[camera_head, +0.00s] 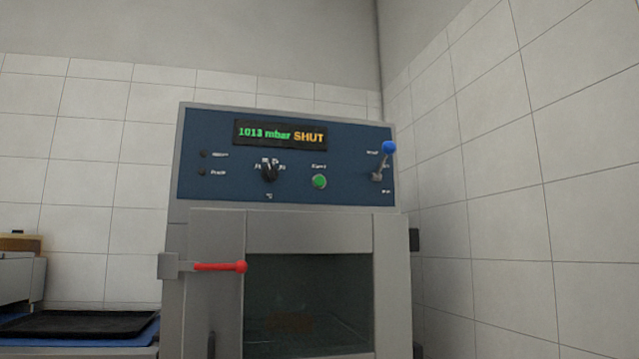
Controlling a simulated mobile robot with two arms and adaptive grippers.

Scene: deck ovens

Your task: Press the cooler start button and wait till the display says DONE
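The cooler (308,230) is a grey cabinet with a blue control panel, standing in the middle of the view. Its display (281,135) reads "1013 mbar SHUT", the numbers in green and the word in yellow. The green round start button (319,181) sits on the panel below the display, with a small label above it. The door has a dark window (308,303) and looks closed; something brownish shows faintly inside. A red handle (219,267) points right across the door's left side. Neither of my grippers is in view.
A black knob (269,172) sits left of the button, and a lever with a blue ball (389,148) stands at the panel's right. A dark tray (78,324) lies on a blue surface at lower left. Tiled walls close in behind and right.

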